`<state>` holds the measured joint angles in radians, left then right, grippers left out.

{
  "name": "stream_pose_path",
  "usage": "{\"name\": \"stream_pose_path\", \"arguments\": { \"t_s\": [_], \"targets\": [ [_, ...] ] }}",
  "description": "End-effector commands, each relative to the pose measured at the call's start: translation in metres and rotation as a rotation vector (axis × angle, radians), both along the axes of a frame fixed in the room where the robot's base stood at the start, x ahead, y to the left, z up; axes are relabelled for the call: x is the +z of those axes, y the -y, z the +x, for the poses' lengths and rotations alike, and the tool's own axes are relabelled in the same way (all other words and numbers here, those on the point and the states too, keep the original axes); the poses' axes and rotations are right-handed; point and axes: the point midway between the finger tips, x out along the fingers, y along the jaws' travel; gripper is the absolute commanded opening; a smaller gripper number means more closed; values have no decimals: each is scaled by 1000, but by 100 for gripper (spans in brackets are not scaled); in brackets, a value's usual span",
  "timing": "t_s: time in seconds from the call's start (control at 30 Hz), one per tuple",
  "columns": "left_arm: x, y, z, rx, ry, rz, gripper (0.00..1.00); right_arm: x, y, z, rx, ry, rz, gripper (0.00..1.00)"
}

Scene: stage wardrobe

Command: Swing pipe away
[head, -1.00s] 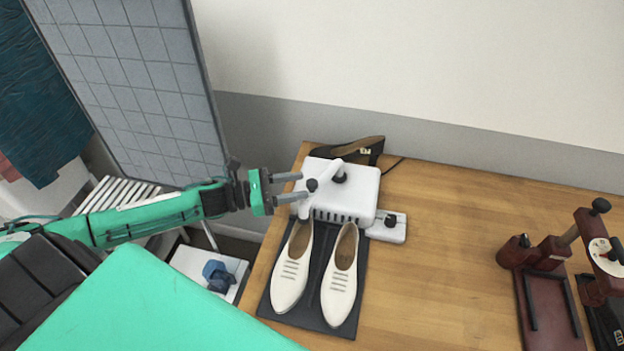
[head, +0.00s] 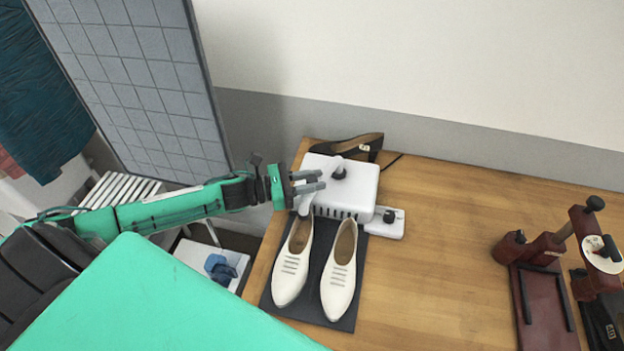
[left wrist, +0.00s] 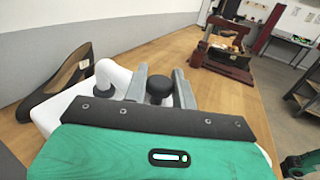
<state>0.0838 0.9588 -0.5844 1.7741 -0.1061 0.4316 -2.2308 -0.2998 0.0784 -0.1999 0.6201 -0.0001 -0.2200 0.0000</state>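The white pipe (head: 304,203) sits on a white boxy machine (head: 365,183) at the table's left end. It slants from a black pivot knob (head: 339,173) down left over the heel end of the left white shoe. My left gripper (head: 316,181) reaches in from the left over the pipe.
Two white shoes (head: 339,272) lie on a dark mat (head: 321,306) before the machine. A small white block with a knob (head: 385,224) stands right of it. A black shoe (head: 348,146) lies behind. A dark red press (head: 545,251) stands far right. The middle table is clear.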

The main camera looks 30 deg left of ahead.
Motion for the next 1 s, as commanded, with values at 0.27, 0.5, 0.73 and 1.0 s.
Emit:
{"name": "stream_pose_path", "arguments": {
  "t_s": [0.27,0.5,0.73,1.0],
  "targets": [
    [0,1,0,4,1,-1,0,0,3,0,1,0,-3,45],
    [0,10,-1,62,0,-5,0,-2,3,0,1,0,-3,45],
    [0,31,0,205,0,-9,0,-6,3,0,1,0,-3,45],
    [1,60,11,427,1,-9,0,-13,-1,-1,0,0,2,45]
  ]
}}
